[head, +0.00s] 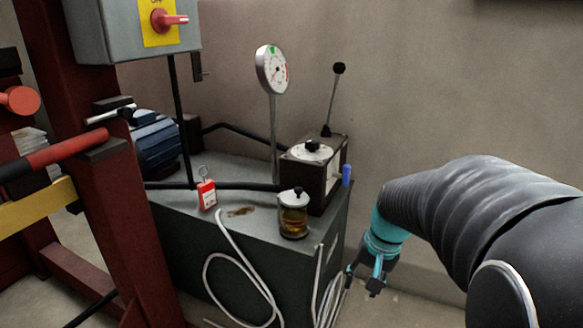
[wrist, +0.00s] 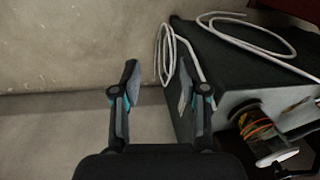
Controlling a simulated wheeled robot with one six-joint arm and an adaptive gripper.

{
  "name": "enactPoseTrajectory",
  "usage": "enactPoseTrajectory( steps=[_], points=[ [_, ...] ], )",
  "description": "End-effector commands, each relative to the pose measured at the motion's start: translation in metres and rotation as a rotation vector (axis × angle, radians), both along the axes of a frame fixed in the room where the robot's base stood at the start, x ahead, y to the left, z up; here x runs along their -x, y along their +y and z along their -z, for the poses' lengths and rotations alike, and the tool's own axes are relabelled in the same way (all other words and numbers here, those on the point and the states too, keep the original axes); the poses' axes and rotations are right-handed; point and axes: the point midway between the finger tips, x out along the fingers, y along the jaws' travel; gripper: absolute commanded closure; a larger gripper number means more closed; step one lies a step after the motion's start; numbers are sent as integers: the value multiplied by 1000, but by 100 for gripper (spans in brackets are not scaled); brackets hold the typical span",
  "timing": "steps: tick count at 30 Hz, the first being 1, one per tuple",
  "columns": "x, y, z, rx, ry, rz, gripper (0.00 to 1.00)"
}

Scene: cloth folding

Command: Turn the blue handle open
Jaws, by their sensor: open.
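My gripper (head: 364,282) is open and empty, in front of the machine's right end. It is lower than the handle and apart from it. In the wrist view my gripper (wrist: 158,82) has its two fingers spread, with floor, wall and a loop of white cable beyond them.
The grey machine (head: 250,245) carries a glass jar (head: 293,215), a red tag (head: 207,195) and a dial gauge (head: 272,70). White cable (head: 245,262) hangs down the front. Floor to the right is clear.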

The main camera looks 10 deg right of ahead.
Motion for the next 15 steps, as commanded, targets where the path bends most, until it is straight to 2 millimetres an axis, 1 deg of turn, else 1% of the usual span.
enactPoseTrajectory(
  steps=[1,8,15],
  points=[
    [-11,-10,6,-42,22,55,56],
    [-57,-44,29,-250,92,312,56],
    [-110,-88,55,-512,152,602,56]
  ],
)
